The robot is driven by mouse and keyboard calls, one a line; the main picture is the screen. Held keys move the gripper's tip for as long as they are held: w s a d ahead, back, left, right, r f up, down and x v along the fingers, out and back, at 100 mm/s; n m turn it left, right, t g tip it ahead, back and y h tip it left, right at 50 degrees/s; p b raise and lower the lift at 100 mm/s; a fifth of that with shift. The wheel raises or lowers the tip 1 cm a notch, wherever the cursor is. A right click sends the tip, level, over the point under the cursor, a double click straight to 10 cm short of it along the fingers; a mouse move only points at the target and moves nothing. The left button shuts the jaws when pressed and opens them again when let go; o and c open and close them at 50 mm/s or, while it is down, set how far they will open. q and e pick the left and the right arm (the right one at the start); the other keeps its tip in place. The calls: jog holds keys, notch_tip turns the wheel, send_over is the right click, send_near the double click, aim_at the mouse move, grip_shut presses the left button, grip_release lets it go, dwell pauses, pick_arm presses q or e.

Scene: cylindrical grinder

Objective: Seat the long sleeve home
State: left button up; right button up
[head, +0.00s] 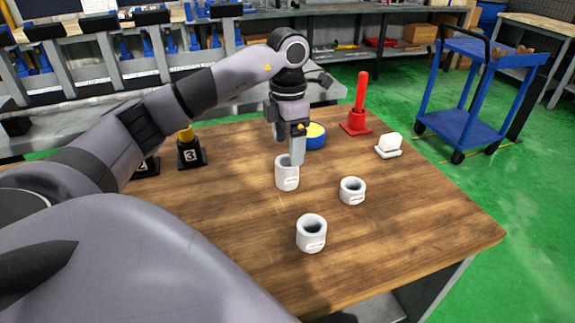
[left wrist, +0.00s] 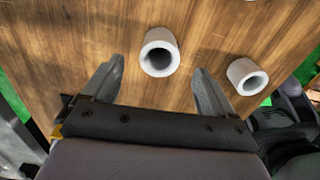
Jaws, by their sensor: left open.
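Three white hollow sleeves stand on the wooden table. The tallest, which looks like the long sleeve (head: 285,180), is below my left gripper (head: 294,158). A shorter one (head: 352,191) stands to its right and another (head: 311,234) nearer me. My left gripper points down, and a finger overlaps the long sleeve's rim in the head view. In the left wrist view the open left gripper (left wrist: 158,68) has a sleeve (left wrist: 162,38), seemingly the long one, upright between and beyond its fingertips. Contact cannot be told. A second sleeve (left wrist: 244,76) stands right of the fingers. My right gripper is not in view.
A red post on a base (head: 357,122), a blue round piece with yellow top (head: 315,137) and a white block on a base (head: 388,146) stand farther back. A black stand marked 3 (head: 191,155) is at left. The table's right front (head: 420,225) is clear.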

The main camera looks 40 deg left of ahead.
aim_at(287, 163)
pick_arm(q)
notch_tip(287, 163, down, 6)
jog(key=shift+s+f+p, duration=0.1)
jog(key=shift+s+p, duration=0.05)
jog(key=shift+p, duration=0.15)
jog(key=c, duration=1.3)
jog(key=shift+c, duration=0.2)
